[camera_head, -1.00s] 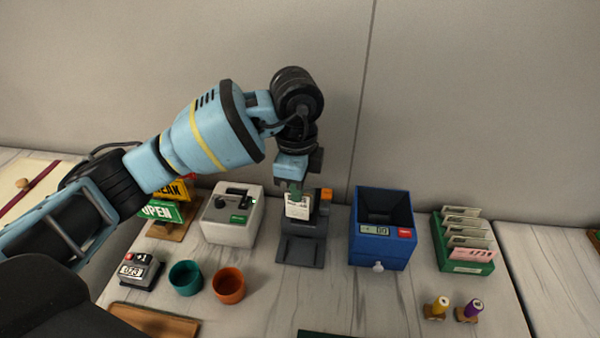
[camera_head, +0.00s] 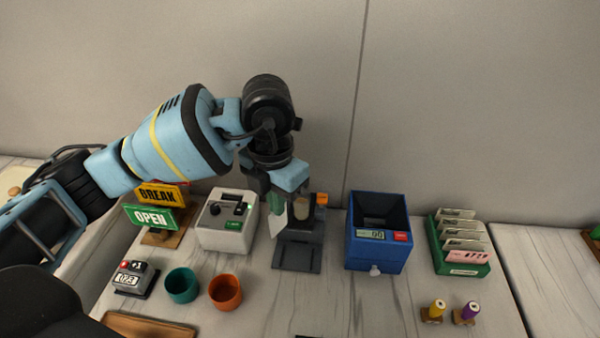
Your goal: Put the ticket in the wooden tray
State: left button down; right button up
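The ticket (camera_head: 278,223) is a small white slip. It hangs tilted below my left gripper (camera_head: 277,204), at the left side of the dark grey machine (camera_head: 297,252). The gripper's fingers look shut on its upper part, though the arm and wrist partly hide the grip. The wooden tray (camera_head: 150,326) lies at the lower left front, cut off by the bottom edge of the picture. My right gripper is not in view.
An orange cup (camera_head: 225,293) and a teal cup (camera_head: 182,286) stand behind the tray, beside a counter (camera_head: 131,279). A white-grey box (camera_head: 226,222) and an OPEN/BREAK sign (camera_head: 153,217) stand farther back. A blue box (camera_head: 378,247) and green card rack (camera_head: 460,258) are right.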

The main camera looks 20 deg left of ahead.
pick_arm(q)
jog(key=m, duration=0.4)
jog(key=shift+s+a, duration=0.2)
jog(key=shift+s, duration=0.2)
jog(key=m, duration=0.4)
jog(key=shift+s+a+r, duration=0.1)
jog(key=shift+s, duration=0.3)
jog(key=s+m, duration=0.1)
jog(key=m, duration=0.7)
jog(key=s+a+m, duration=0.1)
jog(key=s+m, duration=0.1)
jog(key=m, duration=0.6)
jog(key=s+m, duration=0.2)
jog(key=m, duration=0.6)
jog(key=shift+s+a+r+m, duration=0.1)
jog(key=shift+s+a+m, duration=0.1)
jog(key=shift+a+m, duration=0.1)
